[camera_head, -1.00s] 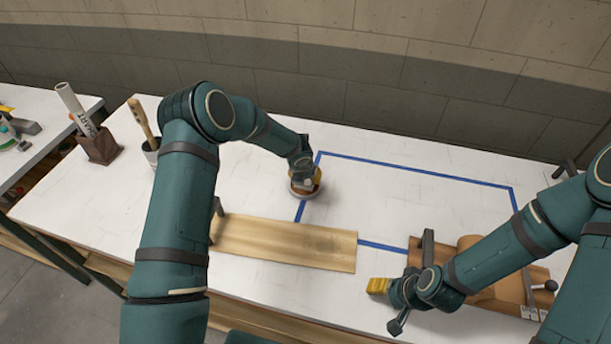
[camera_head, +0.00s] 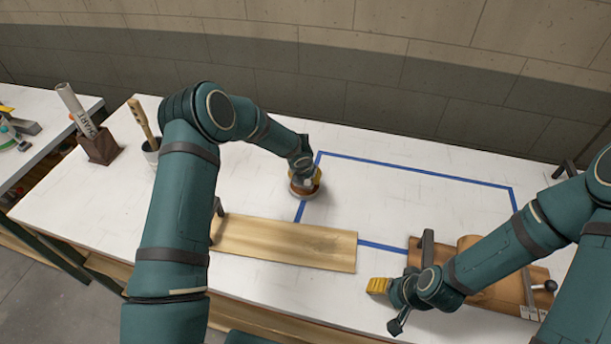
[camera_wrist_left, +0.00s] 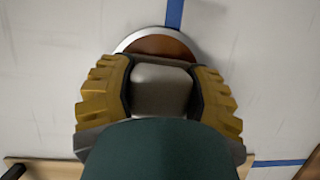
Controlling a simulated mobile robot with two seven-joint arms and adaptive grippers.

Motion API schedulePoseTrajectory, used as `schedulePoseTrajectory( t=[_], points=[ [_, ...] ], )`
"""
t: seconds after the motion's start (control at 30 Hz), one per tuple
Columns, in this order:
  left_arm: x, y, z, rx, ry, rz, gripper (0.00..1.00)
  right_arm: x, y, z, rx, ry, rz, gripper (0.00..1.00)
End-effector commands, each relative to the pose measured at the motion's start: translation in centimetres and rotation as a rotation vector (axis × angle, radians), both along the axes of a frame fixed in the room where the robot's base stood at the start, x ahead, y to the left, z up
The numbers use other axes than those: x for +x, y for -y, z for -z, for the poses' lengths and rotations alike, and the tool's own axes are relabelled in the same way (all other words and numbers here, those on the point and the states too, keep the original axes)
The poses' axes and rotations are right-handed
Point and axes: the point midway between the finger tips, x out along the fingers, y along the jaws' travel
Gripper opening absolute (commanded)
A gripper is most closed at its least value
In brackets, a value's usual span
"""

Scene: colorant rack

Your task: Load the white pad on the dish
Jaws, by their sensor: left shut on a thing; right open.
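The dish (camera_head: 292,192) is a round, shallow dish with a pale rim and brown colorant inside. It sits on the white table at the left side of the blue tape outline. My left gripper (camera_head: 311,178) is directly over it, pointing down. In the left wrist view, the yellow fingers are shut on a pale block, the white pad (camera_wrist_left: 162,88), with the dish (camera_wrist_left: 160,45) just beyond it. The pad's lower face is hidden, so I cannot tell whether it touches the colorant. My right gripper (camera_head: 378,286) is open and empty near the front edge.
A wooden board (camera_head: 285,243) lies in front of the dish. A brown leather-like piece with a clamp (camera_head: 428,248) is at the right, partly behind my right arm. A brush in a cup (camera_head: 142,125) and a wooden holder (camera_head: 100,147) stand at the left. The taped area is clear.

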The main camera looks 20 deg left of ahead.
Motion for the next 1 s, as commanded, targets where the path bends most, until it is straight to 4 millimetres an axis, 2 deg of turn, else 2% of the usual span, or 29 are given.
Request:
schedulePoseTrajectory(
  t=[0.33, 0.67, 1.0],
  points=[
    [0.0, 0.0, -2.6, 0.001, 0.0, 0.0, 0.25, 0.0, 0.0, -2.1, 0.0, 0.0, 0.0, 0.59],
    [0.0, 0.0, -4.8, 0.0, 0.001, -0.001, 0.25, 0.0, 0.0, -3.0, 0.0, 0.0, 0.0, 0.59],
    [0.0, 0.0, -6.9, 0.0, 0.001, -0.001, 0.25, 0.0, 0.0, -2.8, 0.0, 0.0, 0.0, 0.59]
  ],
)
